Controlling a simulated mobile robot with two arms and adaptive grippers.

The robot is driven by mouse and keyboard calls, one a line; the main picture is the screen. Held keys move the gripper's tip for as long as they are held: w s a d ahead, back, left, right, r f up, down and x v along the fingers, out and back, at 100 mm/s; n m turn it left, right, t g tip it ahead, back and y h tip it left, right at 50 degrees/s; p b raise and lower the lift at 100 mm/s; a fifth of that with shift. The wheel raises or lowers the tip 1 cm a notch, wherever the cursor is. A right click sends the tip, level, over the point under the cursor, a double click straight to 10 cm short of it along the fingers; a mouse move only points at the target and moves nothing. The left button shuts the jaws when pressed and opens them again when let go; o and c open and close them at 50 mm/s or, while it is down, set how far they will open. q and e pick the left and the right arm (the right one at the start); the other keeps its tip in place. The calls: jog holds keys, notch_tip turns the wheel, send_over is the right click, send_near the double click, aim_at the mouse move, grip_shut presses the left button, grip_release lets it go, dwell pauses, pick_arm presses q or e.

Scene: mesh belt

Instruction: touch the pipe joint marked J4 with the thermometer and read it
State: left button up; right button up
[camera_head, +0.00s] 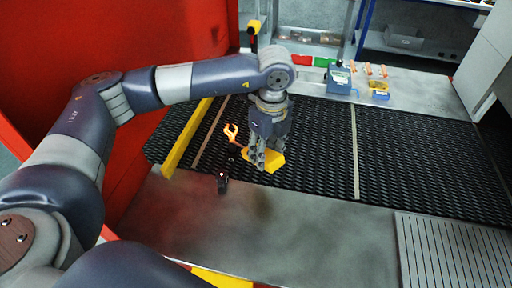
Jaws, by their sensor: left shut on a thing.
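My left gripper (259,165) points down over the dark mesh belt and is shut on a yellow thing (274,161), partly hidden by the fingers. I cannot tell whether this is the thermometer. An orange fork-ended thing (231,131) shows just left of the fingers; I cannot tell whether it joins the yellow thing. I can make out no pipe joint and no J4 mark. A blue device with a pale face (338,79) stands on the far ledge, well away from the gripper. My right gripper is not in view.
The mesh belt (420,150) has pale cross strips and a yellow rail (187,138) at its left. A small black thing (222,181) stands at its near edge. Red and green items, orange pieces and a blue-and-yellow box (380,90) line the far ledge. The belt's right side is clear.

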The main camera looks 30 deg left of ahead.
pick_arm(q)
jog(key=shift+r+p, duration=1.15)
jog(key=shift+r, duration=1.4)
jog(key=shift+f, duration=0.15)
